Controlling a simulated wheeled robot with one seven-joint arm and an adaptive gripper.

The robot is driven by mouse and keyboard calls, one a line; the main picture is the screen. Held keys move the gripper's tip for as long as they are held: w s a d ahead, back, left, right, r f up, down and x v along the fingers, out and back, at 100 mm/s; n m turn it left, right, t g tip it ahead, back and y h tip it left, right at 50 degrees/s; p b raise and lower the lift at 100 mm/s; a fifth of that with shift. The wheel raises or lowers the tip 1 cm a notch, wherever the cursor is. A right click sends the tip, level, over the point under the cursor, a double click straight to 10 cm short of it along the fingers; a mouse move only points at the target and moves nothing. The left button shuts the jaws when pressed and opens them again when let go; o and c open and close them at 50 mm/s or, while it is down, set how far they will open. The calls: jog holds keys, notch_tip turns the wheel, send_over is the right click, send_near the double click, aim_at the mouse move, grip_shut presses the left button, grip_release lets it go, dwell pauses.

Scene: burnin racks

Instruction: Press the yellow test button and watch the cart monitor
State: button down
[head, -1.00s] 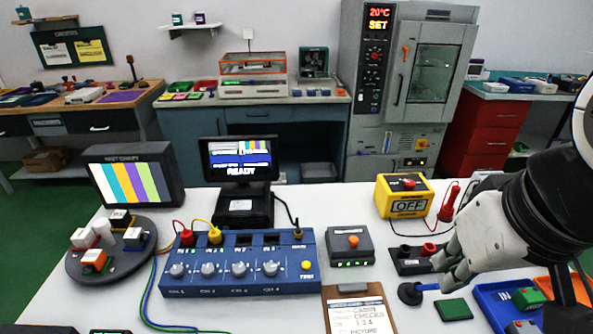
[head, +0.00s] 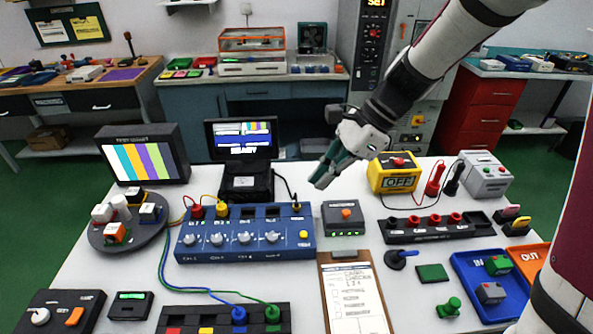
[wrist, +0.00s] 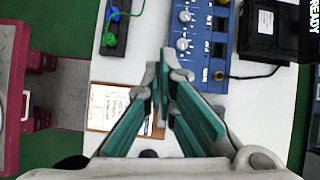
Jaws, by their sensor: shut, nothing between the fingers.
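The yellow test button (head: 303,234) is at the right end of the blue panel (head: 245,256), which has several knobs. My gripper (head: 322,183) is shut and empty, tilted down in the air; in the head picture it appears above and slightly right of the button, apart from it. In the wrist view the closed fingers (wrist: 161,70) point toward the blue panel (wrist: 202,85), and the button does not show there. One screen (head: 145,162) at the left shows colour bars. A smaller monitor (head: 241,138) behind the panel reads READY; I cannot tell which is the cart monitor.
A grey box with an orange button (head: 346,214) stands right of the panel. The clipboard (head: 352,290) lies in front. A yellow meter (head: 396,173) reads OFF. Red and black leads, a black socket strip (head: 437,228) and a blue tray (head: 470,268) fill the right.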

aim_at(304, 231)
jog(key=w+a+f+m+y+p, duration=0.2)
jog(key=w+f+m, duration=0.4)
jog(key=f+m, duration=0.3)
jog(key=shift+w+a+f, duration=0.2)
jog(key=shift+a+f, duration=0.35)
jog(key=shift+f, duration=0.3)
jog(key=shift+f+b, duration=1.05)
jog(key=shift+f, duration=3.35)
jog(key=shift+f, duration=0.1)
jog(key=shift+f, duration=0.3)
jog(key=shift+f+b, duration=0.4)
jog(key=shift+f, duration=0.05)
jog(key=shift+r, duration=0.9)
